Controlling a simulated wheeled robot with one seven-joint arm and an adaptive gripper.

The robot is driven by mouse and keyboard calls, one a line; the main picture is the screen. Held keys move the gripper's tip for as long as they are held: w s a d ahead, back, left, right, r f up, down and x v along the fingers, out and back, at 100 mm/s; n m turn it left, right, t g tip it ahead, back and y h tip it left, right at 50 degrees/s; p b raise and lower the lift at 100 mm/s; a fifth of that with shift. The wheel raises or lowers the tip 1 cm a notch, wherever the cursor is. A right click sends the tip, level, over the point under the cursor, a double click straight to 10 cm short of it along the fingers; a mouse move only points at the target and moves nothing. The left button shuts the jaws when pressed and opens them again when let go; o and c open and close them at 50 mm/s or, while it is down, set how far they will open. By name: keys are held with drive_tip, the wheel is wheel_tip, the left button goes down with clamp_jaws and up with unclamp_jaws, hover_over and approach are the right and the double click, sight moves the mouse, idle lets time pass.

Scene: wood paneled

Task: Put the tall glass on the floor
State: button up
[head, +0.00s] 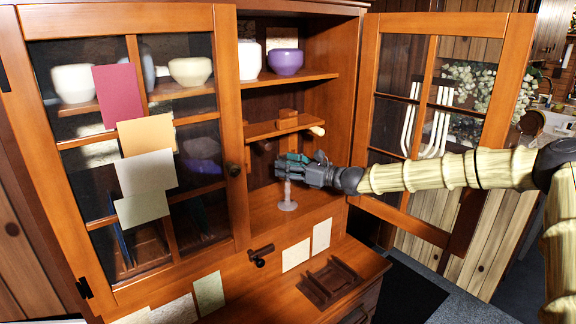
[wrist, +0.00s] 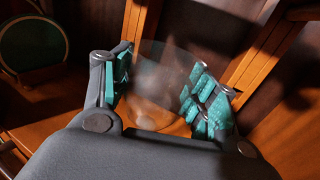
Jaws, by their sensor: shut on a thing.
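The tall glass (head: 287,192) is clear, with a stem and a round foot, and stands upright in the cabinet's lower right bay. Its foot is at or just above the bottom shelf board (head: 312,204); I cannot tell whether it touches. My gripper (head: 288,170) reaches in from the right and is shut around the upper part of the glass, hiding it in the head view. In the wrist view the see-through bowl of the glass (wrist: 155,88) sits between the teal finger pads of my gripper (wrist: 160,90). The grey floor (head: 460,309) shows at the lower right.
The open right glass door (head: 437,120) stands beside my arm; the left door (head: 70,180) is shut. A purple bowl (head: 286,62) and a white vase (head: 249,60) stand on the upper shelf. A wooden rack (head: 330,281) lies on the ledge below. A dark mat (head: 405,292) lies on the floor.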

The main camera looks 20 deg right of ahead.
drive_tip(key=shift+f, duration=0.15)
drive_tip(key=o, duration=1.3)
drive_tip(key=shift+r, duration=0.3)
drive_tip(key=b+v, duration=0.2)
drive_tip(key=v, duration=1)
drive_tip(key=shift+f, duration=0.15)
